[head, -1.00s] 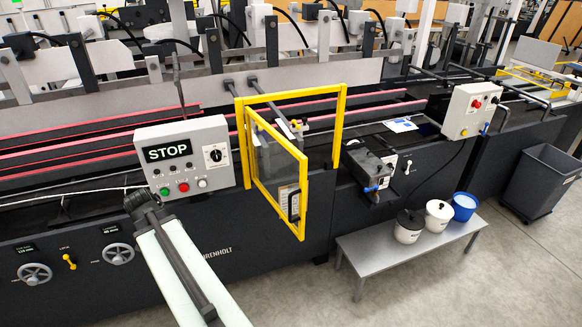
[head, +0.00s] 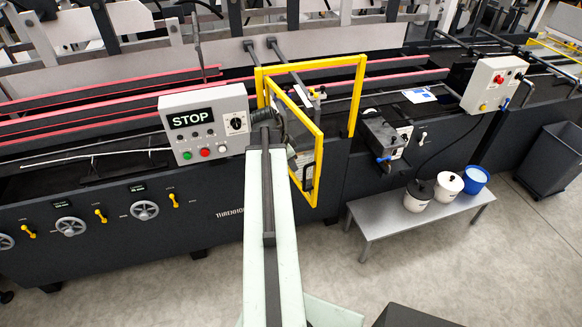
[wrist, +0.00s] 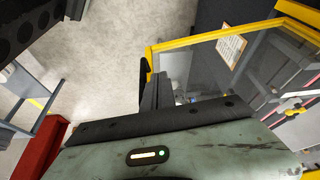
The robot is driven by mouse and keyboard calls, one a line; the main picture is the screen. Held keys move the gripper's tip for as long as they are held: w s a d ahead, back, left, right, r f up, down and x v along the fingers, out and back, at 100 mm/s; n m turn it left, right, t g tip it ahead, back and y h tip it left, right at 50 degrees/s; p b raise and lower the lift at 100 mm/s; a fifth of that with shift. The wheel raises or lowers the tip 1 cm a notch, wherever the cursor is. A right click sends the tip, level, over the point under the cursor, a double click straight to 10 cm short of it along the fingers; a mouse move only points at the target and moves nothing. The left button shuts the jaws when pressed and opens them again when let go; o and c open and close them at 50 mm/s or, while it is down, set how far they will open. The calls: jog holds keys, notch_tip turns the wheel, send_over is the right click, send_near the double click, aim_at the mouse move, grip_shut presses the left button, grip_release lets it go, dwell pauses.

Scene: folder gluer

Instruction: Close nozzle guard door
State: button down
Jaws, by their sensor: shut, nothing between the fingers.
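The nozzle guard door (head: 318,150) is a clear panel in a yellow frame with a black handle (head: 308,178). It stands open, swung out from the yellow guard frame (head: 354,95) on the machine. My arm crosses in front of its left part in the head view, and my gripper is not clearly visible there. In the wrist view, the door's yellow frame (wrist: 205,37) and clear panel lie just beyond my gripper (wrist: 157,88). Its dark fingers are shut and empty, close to the door's free edge and the black handle (wrist: 143,75). I cannot tell whether they touch.
A grey STOP control box (head: 207,124) stands left of the guard, close to my arm. A small dark unit with a blue tap (head: 384,140) is to the right. A low bench (head: 365,217) bears several pots.

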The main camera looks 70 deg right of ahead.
jog(key=shift+s+d+f+b, duration=0.45)
jog(key=shift+s+d+f, duration=0.45)
jog(key=shift+d, duration=0.1)
jog(key=shift+s+d+f+b, duration=0.4)
jog(key=shift+s+d+f, duration=0.4)
jog(key=shift+d, duration=0.2)
